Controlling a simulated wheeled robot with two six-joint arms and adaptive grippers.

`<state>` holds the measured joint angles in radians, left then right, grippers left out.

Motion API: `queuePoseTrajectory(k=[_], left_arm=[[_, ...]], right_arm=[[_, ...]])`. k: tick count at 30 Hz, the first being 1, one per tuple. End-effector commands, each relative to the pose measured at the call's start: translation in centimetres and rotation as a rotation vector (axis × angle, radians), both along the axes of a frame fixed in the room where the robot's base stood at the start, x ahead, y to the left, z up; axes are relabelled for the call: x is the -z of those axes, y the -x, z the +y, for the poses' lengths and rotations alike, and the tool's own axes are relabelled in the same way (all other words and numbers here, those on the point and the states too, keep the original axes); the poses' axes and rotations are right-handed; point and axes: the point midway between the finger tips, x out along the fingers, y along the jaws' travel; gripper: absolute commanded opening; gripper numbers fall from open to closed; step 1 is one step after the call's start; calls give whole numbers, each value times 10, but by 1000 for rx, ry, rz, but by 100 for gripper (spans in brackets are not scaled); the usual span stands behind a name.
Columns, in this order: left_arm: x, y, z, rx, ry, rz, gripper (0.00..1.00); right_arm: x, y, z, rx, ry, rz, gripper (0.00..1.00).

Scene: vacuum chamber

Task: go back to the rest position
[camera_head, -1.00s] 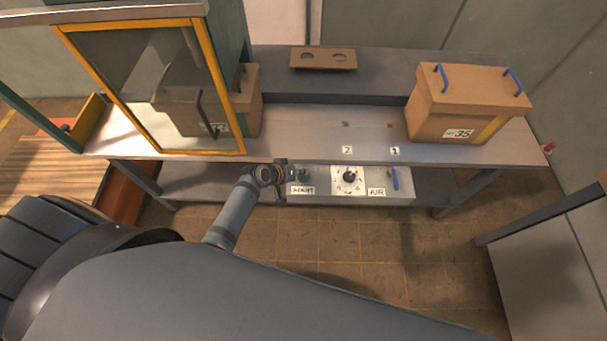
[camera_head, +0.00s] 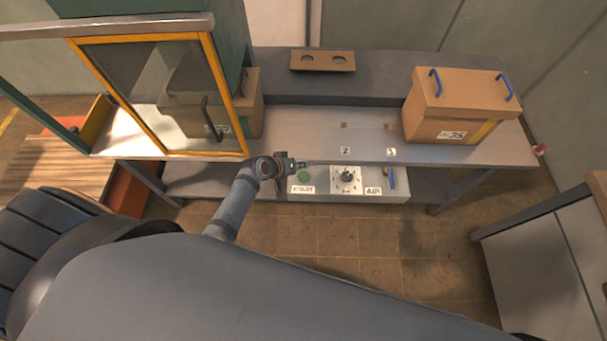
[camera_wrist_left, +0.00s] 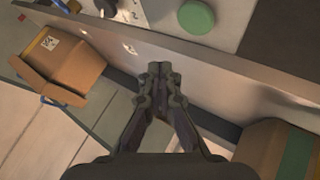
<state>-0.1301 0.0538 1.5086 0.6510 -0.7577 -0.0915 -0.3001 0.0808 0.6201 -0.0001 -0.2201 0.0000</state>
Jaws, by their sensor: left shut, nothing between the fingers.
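My left gripper (camera_head: 298,164) is in front of the bench's front edge in the head view, just above and beside the green START button (camera_head: 304,177). In the left wrist view its fingers (camera_wrist_left: 158,70) are together, with nothing between them. The green button (camera_wrist_left: 197,17) shows there at the top, apart from the fingertips. My right gripper is not in view.
The control panel (camera_head: 409,191) carries a dial (camera_head: 347,176) and a blue AIR lever (camera_head: 391,178). A yellow-framed glass door (camera_head: 243,110) stands left on the bench (camera_head: 290,125). A cardboard box with blue handles (camera_head: 455,109) stands right. A side table (camera_head: 535,262) is at right.

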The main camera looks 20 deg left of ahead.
Motion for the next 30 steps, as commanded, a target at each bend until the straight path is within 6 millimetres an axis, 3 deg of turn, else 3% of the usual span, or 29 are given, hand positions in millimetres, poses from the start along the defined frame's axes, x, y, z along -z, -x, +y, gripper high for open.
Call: queuePoseTrajectory(k=[19,23,30], left_arm=[[-3,5,1,16,-16,4,0],[-23,37,8,104,-125,43,0],[-70,107,39,205,-373,158,0]], right_arm=[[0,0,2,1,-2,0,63],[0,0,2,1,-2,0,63],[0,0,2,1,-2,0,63]])
